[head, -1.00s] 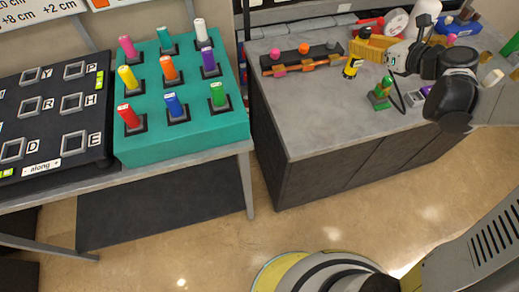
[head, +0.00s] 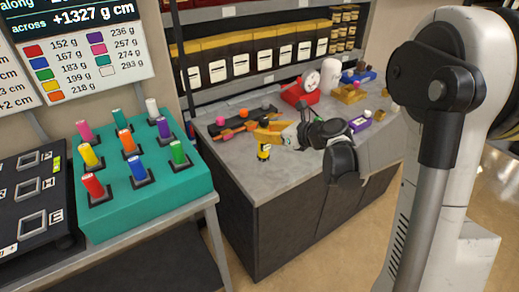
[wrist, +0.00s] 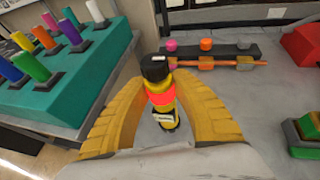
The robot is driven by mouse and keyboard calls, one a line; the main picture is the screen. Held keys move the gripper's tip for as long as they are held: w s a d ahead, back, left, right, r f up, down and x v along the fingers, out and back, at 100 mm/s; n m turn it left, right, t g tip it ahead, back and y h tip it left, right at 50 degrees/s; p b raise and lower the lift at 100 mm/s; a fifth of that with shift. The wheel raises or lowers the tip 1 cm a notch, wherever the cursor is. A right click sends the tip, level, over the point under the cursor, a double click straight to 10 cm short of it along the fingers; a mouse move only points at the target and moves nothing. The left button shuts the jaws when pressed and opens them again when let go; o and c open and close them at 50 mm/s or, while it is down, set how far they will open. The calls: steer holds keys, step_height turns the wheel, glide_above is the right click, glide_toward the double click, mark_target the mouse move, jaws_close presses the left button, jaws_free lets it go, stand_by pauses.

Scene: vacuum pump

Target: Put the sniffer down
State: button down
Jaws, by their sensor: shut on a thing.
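The sniffer (head: 263,152) is a small upright cylinder with yellow, black and red bands. It is over the grey counter (head: 285,190), near its left front part. In the wrist view the sniffer (wrist: 161,97) stands between the two yellow fingers of my gripper (wrist: 160,78), its black cap towards the top. My gripper is shut on it and also shows in the head view (head: 265,138). I cannot tell whether the sniffer's base touches the counter.
A dark rack (wrist: 228,52) with coloured knobs and an orange pipe lies behind the sniffer. The teal stand (head: 150,205) with coloured cylinders is on the left. Grey counter around the sniffer looks clear.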

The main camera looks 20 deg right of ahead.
mark_target(265, 144)
steer(key=shift+w+a+f, duration=0.1)
steer(key=shift+a+f, duration=0.35)
steer(key=shift+a, duration=0.1)
step_height(265, 144, down, 4)
steer(key=shift+r+b, duration=0.1)
steer(key=shift+b, duration=1.15)
steer(key=shift+r, duration=0.1)
steer(key=c, duration=1.5)
jaws_free()
steer(key=shift+f, duration=0.25)
steer(key=o, duration=0.3)
steer(key=shift+r, duration=0.1)
steer(key=shift+o, duration=0.2)
